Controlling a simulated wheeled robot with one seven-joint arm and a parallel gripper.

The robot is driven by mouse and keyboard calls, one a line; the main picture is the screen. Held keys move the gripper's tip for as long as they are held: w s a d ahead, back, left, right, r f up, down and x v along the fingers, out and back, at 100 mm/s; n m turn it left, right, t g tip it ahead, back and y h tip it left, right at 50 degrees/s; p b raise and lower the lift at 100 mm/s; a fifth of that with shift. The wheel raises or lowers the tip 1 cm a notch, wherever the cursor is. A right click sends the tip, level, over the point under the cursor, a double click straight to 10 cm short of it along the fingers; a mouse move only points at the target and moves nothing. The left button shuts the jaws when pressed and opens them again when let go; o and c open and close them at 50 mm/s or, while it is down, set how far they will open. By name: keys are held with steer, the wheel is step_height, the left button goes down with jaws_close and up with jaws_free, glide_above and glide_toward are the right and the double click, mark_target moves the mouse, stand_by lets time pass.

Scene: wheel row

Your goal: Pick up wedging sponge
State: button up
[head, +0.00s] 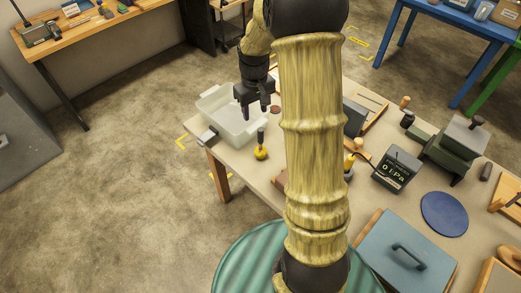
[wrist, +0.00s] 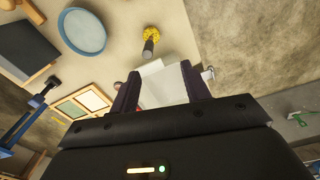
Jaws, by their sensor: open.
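A yellow, rough-textured sponge-like head on a dark handle (head: 261,153) stands near the table's front left edge in the head view. It also shows at the top centre of the wrist view (wrist: 152,36), and I take it for the wedging sponge. My gripper (head: 254,111) is open and empty, pointing down above the right side of a white tub (head: 205,101), up and left of the sponge in the head view. In the wrist view my gripper (wrist: 160,72) has its two fingers apart, with the tub's pale surface between them and the sponge beyond the fingertips.
The table (head: 400,215) carries a kPa gauge box (head: 396,169), a blue disc (head: 444,214), a lidded blue box (head: 405,258) and a grey-green device (head: 455,148). My arm hides part of the tabletop. A green round top (head: 240,262) is in front. Floor at left is clear.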

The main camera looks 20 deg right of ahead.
mark_target(261, 139)
steer(key=w+d, duration=0.1)
steer(key=w+d+f, duration=0.1)
steer(key=w+d, duration=0.1)
steer(key=shift+w+f, duration=0.1)
steer(key=shift+f, duration=0.15)
steer(key=shift+f, duration=0.1)
step_height(261, 139, down, 12)
steer(key=p, duration=0.2)
steer(key=shift+p, duration=0.3)
steer(key=shift+s+f+p, duration=0.2)
steer(key=shift+f+p, duration=0.25)
steer(key=shift+f, duration=0.1)
step_height(261, 139, down, 4)
steer(key=shift+f+p, duration=0.1)
steer(key=shift+p, duration=0.6)
